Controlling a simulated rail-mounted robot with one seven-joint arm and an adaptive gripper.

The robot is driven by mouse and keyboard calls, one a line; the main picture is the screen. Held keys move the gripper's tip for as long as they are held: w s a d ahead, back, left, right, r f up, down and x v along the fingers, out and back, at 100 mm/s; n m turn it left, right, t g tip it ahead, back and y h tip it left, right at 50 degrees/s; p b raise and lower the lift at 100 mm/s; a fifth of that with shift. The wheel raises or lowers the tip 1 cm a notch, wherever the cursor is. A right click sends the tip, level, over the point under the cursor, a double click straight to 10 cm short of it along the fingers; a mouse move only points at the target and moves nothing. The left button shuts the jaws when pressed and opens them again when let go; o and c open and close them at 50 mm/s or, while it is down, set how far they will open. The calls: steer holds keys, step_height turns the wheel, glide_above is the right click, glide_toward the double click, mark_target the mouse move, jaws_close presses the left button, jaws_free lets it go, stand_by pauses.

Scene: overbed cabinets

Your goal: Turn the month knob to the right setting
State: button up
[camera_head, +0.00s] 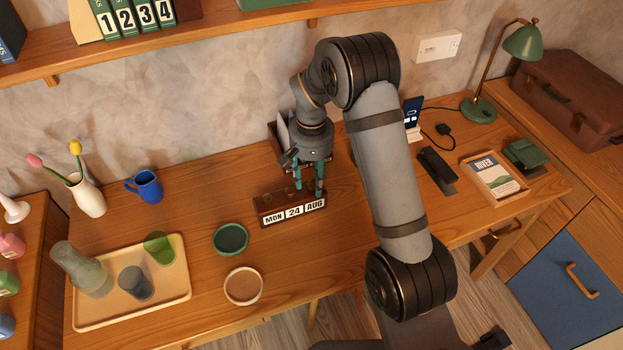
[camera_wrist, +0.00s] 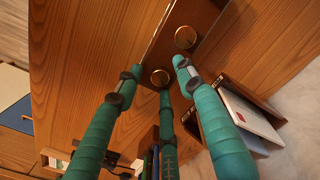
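The desk calendar (camera_head: 293,214) is a dark wooden block on the desk, with white cards reading MON, 24 and AUG. Small round brass knobs sit on its top. In the wrist view one brass knob (camera_wrist: 160,77) lies between my fingertips, and another knob (camera_wrist: 185,38) lies farther along the block, outside them. My gripper (camera_head: 309,190) points down over the AUG end of the calendar. Its teal fingers (camera_wrist: 157,82) are spread apart, with gaps visible around the nearer knob. I cannot tell whether any finger touches it. The AUG-side knob is hidden by my fingers in the head view.
A small holder with papers (camera_wrist: 245,115) stands close behind the calendar. A green bowl (camera_head: 230,239) and a tan bowl (camera_head: 243,287) are left and in front. A tray (camera_head: 178,313) with glasses lies farther left. A black case (camera_head: 436,170) and a book tray (camera_head: 493,196) are right.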

mark_target(312, 184)
step_height(312, 184, up, 12)
stand_by(0.6)
stand_by(0.4)
step_height(312, 184, down, 12)
stand_by(0.4)
steer(key=shift+n, duration=0.3)
steer(key=shift+r, duration=0.1)
